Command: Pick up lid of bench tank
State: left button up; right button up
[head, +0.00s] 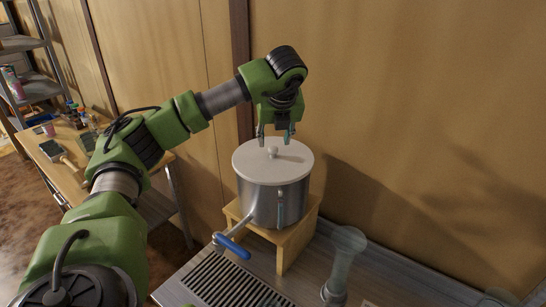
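The bench tank (262,205) is a silver metal cylinder with a tap on a blue-handled spout at its front. Its lid (258,165) is a flat, pale disc with a small round knob (273,153) at its middle, and it lies on top of the tank. My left gripper (276,141) points down just above the lid and the knob. Its two fingers are spread apart with nothing seen between them. Whether the fingertips reach the knob's height is hard to tell. My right gripper is not in view.
The tank stands on a small wooden stand (284,251) on a grey bench. A slatted drain grille (222,284) and a clear glass vessel (345,252) are in front. A wooden wall rises close behind. A table (70,165) with small items and a shelf (40,91) stand left.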

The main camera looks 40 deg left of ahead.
aim_at(273, 148)
pick_arm(q)
jog(key=p+x, duration=0.2)
jog(key=x, duration=0.2)
jog(key=shift+p, duration=0.4)
jog(key=shift+w+a+f, duration=0.1)
jog(key=shift+a+f, duration=0.1)
jog(key=shift+f, duration=0.15)
grip_shut()
